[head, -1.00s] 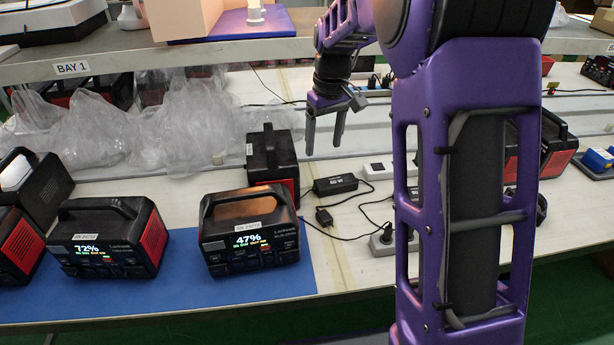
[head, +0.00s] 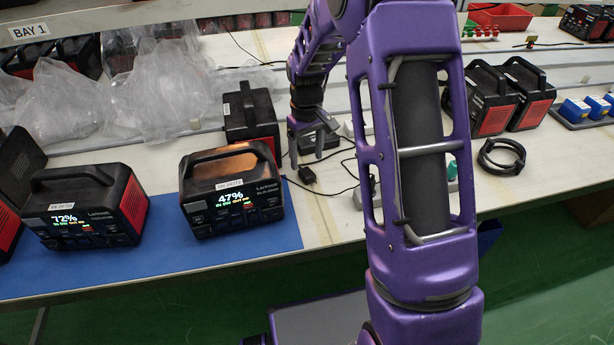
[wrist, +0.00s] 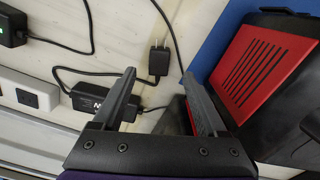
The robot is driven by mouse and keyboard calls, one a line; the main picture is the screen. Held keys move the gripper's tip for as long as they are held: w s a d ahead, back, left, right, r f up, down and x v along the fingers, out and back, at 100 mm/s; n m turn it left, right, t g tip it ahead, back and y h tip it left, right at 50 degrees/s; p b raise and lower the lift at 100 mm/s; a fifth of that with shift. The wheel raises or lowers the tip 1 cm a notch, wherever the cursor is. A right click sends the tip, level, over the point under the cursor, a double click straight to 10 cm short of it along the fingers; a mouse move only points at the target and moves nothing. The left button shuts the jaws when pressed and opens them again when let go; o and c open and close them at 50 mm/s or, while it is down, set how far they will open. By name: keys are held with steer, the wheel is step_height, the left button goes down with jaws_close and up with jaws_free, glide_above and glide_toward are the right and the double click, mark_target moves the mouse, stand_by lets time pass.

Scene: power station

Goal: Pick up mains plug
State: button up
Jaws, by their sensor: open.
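The mains plug (head: 307,175) is a small black block on the white bench, right of the 47% power station (head: 232,190). In the wrist view the plug (wrist: 159,60) lies just beyond the fingertips, between their lines, with its prongs pointing to the top of the picture. A thin black cable leaves its lower end. My gripper (head: 306,158) is open and empty, with its fingers pointing down above the bench near the plug. In the wrist view the gripper (wrist: 158,75) has its fingers wide apart. The exact height above the plug is hard to tell.
A black power adapter (wrist: 98,101) lies left of the fingers, with cables around it. A white power strip (wrist: 28,92) lies further left. The red-sided power station (wrist: 262,72) stands close to the right finger. A blue mat (head: 275,238) lies under the front power stations.

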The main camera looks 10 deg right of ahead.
mark_target(307, 173)
step_height(307, 173, down, 5)
steer(key=shift+f+b, duration=0.1)
steer(key=shift+b, duration=0.4)
jaws_close()
